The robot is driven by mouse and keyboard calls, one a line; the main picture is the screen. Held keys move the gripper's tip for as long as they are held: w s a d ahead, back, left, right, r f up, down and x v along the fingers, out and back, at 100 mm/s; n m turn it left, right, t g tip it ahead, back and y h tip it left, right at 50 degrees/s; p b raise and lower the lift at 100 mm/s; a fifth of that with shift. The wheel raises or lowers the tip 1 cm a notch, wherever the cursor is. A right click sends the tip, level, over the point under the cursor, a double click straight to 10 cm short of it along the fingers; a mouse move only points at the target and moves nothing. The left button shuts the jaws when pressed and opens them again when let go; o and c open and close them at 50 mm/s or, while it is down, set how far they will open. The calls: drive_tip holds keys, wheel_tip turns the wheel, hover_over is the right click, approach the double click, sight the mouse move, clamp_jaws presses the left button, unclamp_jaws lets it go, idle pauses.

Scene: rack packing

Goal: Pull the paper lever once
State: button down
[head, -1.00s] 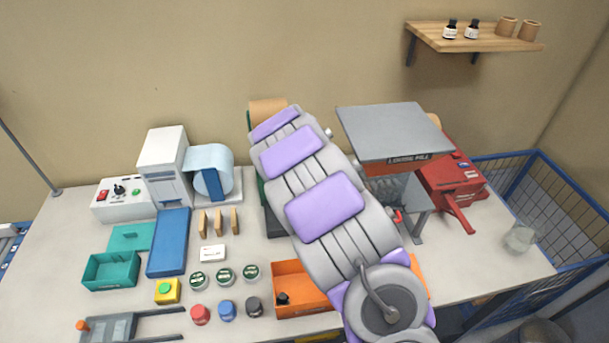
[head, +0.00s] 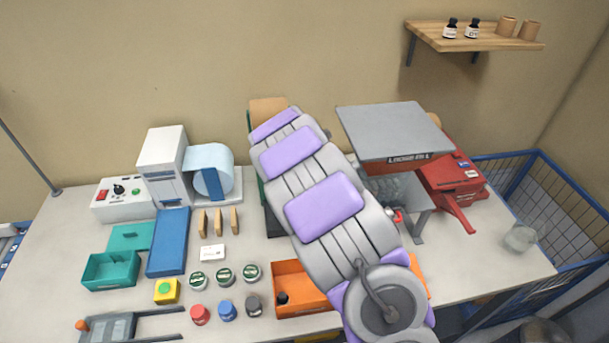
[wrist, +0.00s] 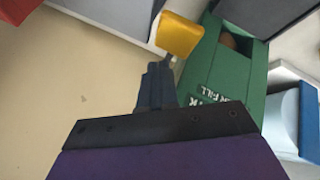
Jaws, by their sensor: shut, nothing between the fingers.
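The paper lever has a yellow-orange handle (wrist: 180,35) on a short grey stem, at the side of a green machine (wrist: 218,70) whose label is partly readable as "FILL". My gripper (wrist: 157,70) is shut and empty, its dark fingertips just below the handle and close to the stem. I cannot tell whether they touch it. In the head view my arm hides the gripper, the lever and most of the green machine; a brown paper piece (head: 268,108) shows above the arm.
A white machine with a pale blue roll (head: 209,165) stands left of the arm. A grey-topped stand (head: 395,130) and a red machine (head: 455,180) are to the right. An orange bin (head: 292,300) and several small items lie in front.

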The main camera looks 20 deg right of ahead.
drive_tip(key=shift+s+f, duration=0.1)
drive_tip(key=shift+f, duration=0.65)
idle(1.4)
drive_tip(key=shift+r, duration=0.15)
drive_tip(key=shift+w+r, duration=0.2)
drive_tip(key=shift+r, duration=0.85)
drive_tip(key=shift+w+d+r+p, duration=0.1)
drive_tip(key=shift+w+r+p, duration=0.15)
drive_tip(key=shift+r+p, duration=0.7)
drive_tip(key=shift+w+d+r+p, duration=0.1)
drive_tip(key=shift+w+r+p, duration=0.1)
drive_tip(key=shift+r, duration=1.3)
